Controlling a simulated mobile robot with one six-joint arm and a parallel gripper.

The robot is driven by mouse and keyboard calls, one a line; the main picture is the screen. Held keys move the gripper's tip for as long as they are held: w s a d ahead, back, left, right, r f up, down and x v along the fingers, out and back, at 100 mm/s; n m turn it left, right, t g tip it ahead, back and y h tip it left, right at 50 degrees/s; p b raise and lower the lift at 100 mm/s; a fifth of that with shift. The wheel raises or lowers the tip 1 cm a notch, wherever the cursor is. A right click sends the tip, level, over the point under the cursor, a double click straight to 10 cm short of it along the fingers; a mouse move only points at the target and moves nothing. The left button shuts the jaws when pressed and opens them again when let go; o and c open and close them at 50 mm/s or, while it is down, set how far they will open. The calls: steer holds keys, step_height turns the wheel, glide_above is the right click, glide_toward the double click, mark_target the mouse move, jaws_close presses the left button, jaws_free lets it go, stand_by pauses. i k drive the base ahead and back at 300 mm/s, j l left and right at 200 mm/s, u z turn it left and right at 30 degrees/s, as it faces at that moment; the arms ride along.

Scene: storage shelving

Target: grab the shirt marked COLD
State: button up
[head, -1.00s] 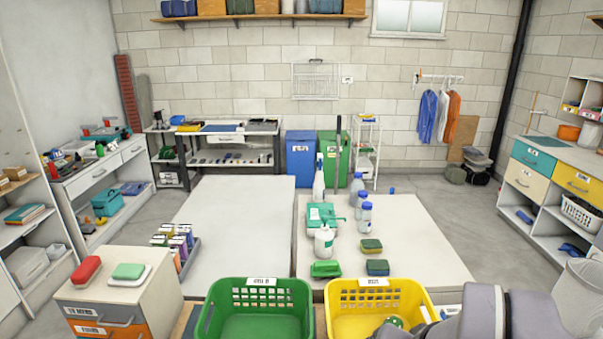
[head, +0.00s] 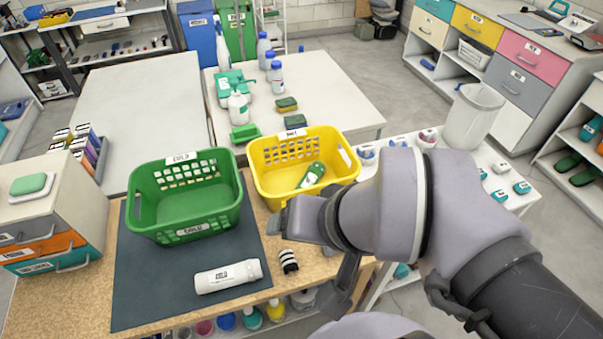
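A white cylindrical item (head: 228,276) lies on its side on a dark mat (head: 145,290). Its dark print seems to read COLD. It looks like a rolled shirt or a bottle; I cannot tell which. A small black-and-white striped item (head: 288,261) lies to its right at the mat's edge. My arm comes in from the lower right. The dark end part of my gripper (head: 342,290) seems to hang at the bench edge, right of both items and apart from them. My arm hides much of it, so its opening does not show.
A green basket (head: 185,222), its label seeming to read COLD, stands behind the white item. A yellow basket (head: 345,178) holding a green item stands right of it. A drawer unit (head: 50,205) bounds the left. Bottles stand on a white table (head: 335,92) beyond.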

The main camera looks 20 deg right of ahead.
mark_target(237, 274)
steer(key=j+z, duration=0.3)
steer(key=k+j+z, duration=0.1)
steer(key=j+z, duration=0.2)
steer(key=j, duration=0.2)
steer(key=k+j+z, duration=0.1)
steer(key=j+z, duration=0.15)
steer(key=j, duration=0.15)
steer(key=k+j+z, duration=0.1)
steer(key=j+z, duration=0.2)
